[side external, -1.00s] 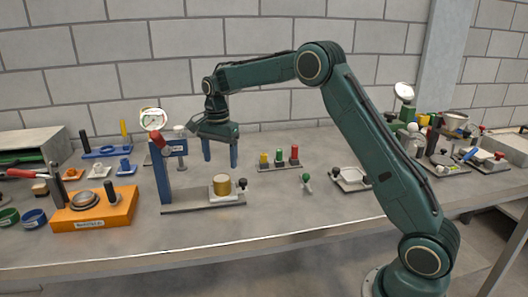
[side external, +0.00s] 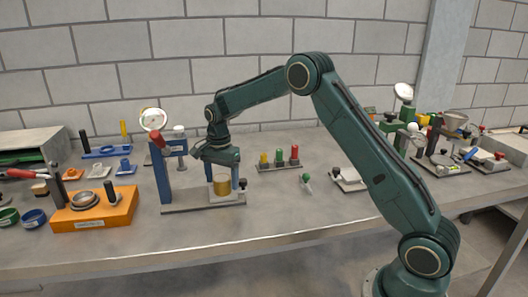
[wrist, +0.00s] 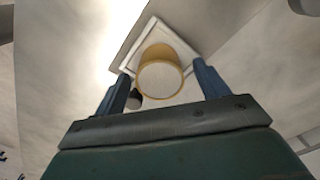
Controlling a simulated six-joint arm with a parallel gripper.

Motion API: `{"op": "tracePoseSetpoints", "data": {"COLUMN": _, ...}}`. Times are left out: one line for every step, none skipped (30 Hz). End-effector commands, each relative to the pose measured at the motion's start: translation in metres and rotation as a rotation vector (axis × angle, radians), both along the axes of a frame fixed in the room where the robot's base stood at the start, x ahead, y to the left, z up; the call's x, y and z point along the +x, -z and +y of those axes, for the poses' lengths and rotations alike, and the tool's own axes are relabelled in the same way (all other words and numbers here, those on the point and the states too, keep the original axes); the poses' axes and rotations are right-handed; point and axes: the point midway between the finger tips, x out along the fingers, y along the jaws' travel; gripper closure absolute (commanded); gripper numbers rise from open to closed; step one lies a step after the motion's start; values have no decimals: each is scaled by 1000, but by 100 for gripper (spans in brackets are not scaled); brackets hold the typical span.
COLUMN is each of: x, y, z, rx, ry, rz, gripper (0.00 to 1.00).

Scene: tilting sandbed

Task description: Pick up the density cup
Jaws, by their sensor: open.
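The density cup appears to be the tan cylinder (side external: 221,186) with a pale top, standing upright on the right end of the grey base of the blue stand. In the wrist view the cup (wrist: 160,76) shows between and beyond the two blue fingers, over a pale square plate (wrist: 186,44). My gripper (side external: 222,184) is open, pointing down, with its fingers at either side of the cup in the side view. The wrist view (wrist: 160,90) shows gaps between the cup and both fingers. I cannot tell exactly how deep the fingertips reach.
The blue stand (side external: 162,182) with a dial and red handle rises left of my gripper. A black knob (side external: 243,184) sits close at the right. An orange block (side external: 96,210) lies further left. A rack of coloured pegs (side external: 279,162) is behind right. The front table area is clear.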

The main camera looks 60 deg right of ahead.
Motion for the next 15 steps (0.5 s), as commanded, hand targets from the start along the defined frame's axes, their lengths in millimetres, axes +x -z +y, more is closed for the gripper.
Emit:
{"op": "tracePoseSetpoints", "data": {"x": -1, "y": 5, "z": 0, "rx": 1, "ry": 0, "rz": 3, "gripper": 27}}
{"op": "tracePoseSetpoints", "data": {"x": 0, "y": 7, "z": 0, "rx": 1, "ry": 0, "rz": 2, "gripper": 27}}
{"op": "tracePoseSetpoints", "data": {"x": 0, "y": 9, "z": 0, "rx": 0, "ry": 0, "rz": 1, "gripper": 27}}
{"op": "tracePoseSetpoints", "data": {"x": 0, "y": 10, "z": 0, "rx": 0, "ry": 0, "rz": 0, "gripper": 27}}
{"op": "tracePoseSetpoints", "data": {"x": 0, "y": 11, "z": 0, "rx": 0, "ry": 0, "rz": 0, "gripper": 27}}
{"op": "tracePoseSetpoints", "data": {"x": 0, "y": 11, "z": 0, "rx": 0, "ry": 0, "rz": 0, "gripper": 27}}
{"op": "tracePoseSetpoints", "data": {"x": 0, "y": 11, "z": 0, "rx": 0, "ry": 0, "rz": 0, "gripper": 27}}
{"op": "tracePoseSetpoints", "data": {"x": 0, "y": 11, "z": 0, "rx": 0, "ry": 0, "rz": 0, "gripper": 27}}
{"op": "tracePoseSetpoints", "data": {"x": 0, "y": 11, "z": 0, "rx": 0, "ry": 0, "rz": 0, "gripper": 27}}
{"op": "tracePoseSetpoints", "data": {"x": 0, "y": 11, "z": 0, "rx": 0, "ry": 0, "rz": 0, "gripper": 27}}
{"op": "tracePoseSetpoints", "data": {"x": 0, "y": 11, "z": 0, "rx": 0, "ry": 0, "rz": 0, "gripper": 27}}
{"op": "tracePoseSetpoints", "data": {"x": 0, "y": 11, "z": 0, "rx": 0, "ry": 0, "rz": 0, "gripper": 27}}
{"op": "tracePoseSetpoints", "data": {"x": 0, "y": 11, "z": 0, "rx": 0, "ry": 0, "rz": 0, "gripper": 27}}
{"op": "tracePoseSetpoints", "data": {"x": 0, "y": 11, "z": 0, "rx": 0, "ry": 0, "rz": 0, "gripper": 27}}
{"op": "tracePoseSetpoints", "data": {"x": 0, "y": 11, "z": 0, "rx": 0, "ry": 0, "rz": 0, "gripper": 27}}
